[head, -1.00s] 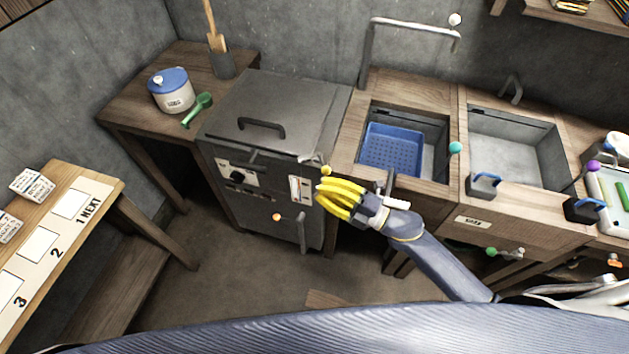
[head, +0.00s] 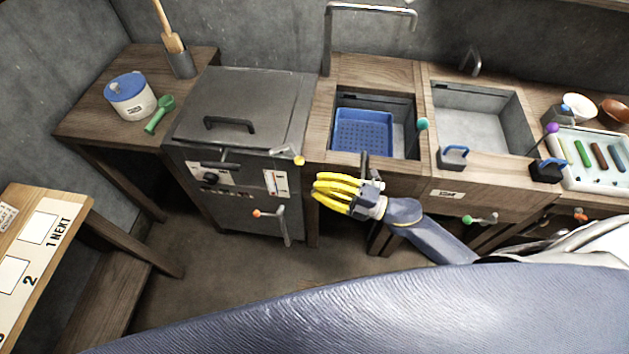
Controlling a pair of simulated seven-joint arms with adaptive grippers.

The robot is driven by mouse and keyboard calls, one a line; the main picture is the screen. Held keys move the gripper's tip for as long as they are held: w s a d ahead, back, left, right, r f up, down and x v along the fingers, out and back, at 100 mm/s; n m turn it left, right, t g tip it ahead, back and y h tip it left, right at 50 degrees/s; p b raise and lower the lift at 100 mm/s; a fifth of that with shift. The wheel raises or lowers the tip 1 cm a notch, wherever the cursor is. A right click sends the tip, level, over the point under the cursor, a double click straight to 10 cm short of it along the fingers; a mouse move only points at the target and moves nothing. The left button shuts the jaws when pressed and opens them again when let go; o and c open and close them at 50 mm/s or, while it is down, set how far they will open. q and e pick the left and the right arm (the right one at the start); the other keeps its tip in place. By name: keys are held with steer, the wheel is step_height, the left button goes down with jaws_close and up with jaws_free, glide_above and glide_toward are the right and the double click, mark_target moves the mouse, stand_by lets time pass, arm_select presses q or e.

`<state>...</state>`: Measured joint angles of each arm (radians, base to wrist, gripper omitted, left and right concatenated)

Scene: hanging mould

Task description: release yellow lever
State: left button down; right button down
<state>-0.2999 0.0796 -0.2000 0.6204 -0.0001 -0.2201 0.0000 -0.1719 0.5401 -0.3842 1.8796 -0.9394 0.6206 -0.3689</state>
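The yellow lever shows as a small yellow ball knob (head: 299,160) on a short arm at the top front right edge of the grey metal cabinet (head: 240,105). My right gripper (head: 318,190) has yellow fingers that point left, with gaps between them. It looks open and holds nothing. In the picture it is just right of and below the knob, apart from it, in front of the wooden counter. My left gripper is not in view.
The cabinet also has an orange-knobbed lever (head: 257,213) and a front handle (head: 285,228). Right of it, the counter holds a blue basket (head: 362,132) in a basin and an empty grey basin (head: 485,120). Green, teal and purple knobs stick out nearby.

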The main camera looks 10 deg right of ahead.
steer(key=shift+s+a+r+m+t+h, duration=0.2)
steer(key=shift+s+a+m+t+h, duration=0.5)
steer(key=shift+a+m+t+h, duration=0.15)
steer(key=shift+s+a+r+m+t+h, duration=0.15)
steer(key=shift+s+a+m+t+h, duration=0.5)
steer(key=shift+a+m+t+h, duration=0.15)
steer(key=w+a, duration=0.3)
steer(key=w, duration=0.6)
steer(key=shift+f, duration=0.1)
steer(key=shift+d, duration=0.1)
